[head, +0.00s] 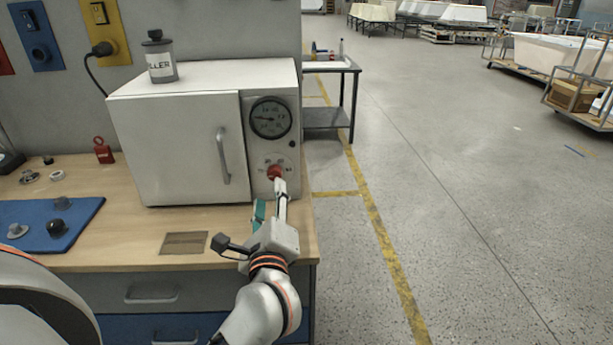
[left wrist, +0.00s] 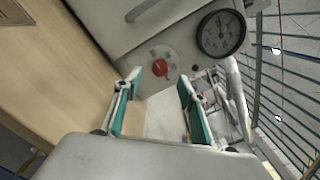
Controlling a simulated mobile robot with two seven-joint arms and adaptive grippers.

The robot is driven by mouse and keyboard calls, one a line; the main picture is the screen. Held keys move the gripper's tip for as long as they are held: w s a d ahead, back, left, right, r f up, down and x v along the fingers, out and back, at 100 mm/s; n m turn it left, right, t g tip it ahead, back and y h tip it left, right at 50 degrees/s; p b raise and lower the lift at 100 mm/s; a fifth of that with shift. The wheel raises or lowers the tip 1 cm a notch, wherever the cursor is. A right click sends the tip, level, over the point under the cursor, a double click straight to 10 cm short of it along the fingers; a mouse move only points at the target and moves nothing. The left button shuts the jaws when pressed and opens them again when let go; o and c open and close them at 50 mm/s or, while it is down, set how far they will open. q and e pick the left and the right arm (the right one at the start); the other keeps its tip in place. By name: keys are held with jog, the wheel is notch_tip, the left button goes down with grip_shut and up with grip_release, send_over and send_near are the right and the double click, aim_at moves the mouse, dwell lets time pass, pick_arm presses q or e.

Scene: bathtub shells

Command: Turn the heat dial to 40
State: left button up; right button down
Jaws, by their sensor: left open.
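The red heat dial (head: 275,173) sits on the front panel of the white oven (head: 175,150), below a round black-faced gauge (head: 270,117). Small marks surround the dial, too small to read. My left gripper (head: 269,199) is open in front of the panel, its fingers reaching up toward the dial. In the left wrist view, the dial (left wrist: 160,68) shows beyond the gap between the two teal-padded fingers (left wrist: 158,88), with nothing held between them. In the head view one fingertip overlaps the dial's lower edge; whether it touches I cannot tell. My right gripper is not in view.
A grey bottle labelled "LLER" (head: 161,60) stands on the oven. The oven has a vertical handle (head: 223,156). A blue mat (head: 40,222) with small knobs lies on the workbench (head: 130,190) at left. Open floor is at right.

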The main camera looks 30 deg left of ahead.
aim_at(275, 176)
pick_arm(q)
jog(key=shift+w+d+f+n, duration=0.1)
jog(key=shift+w+d+n, duration=0.25)
jog(key=shift+w, duration=0.2)
jog(key=p+x, duration=0.1)
jog(key=x, duration=0.6)
jog(key=shift+w+a+f, duration=0.1)
jog(key=shift+w+a, duration=0.05)
jog(key=shift+w, duration=0.05)
jog(key=c, duration=1.1)
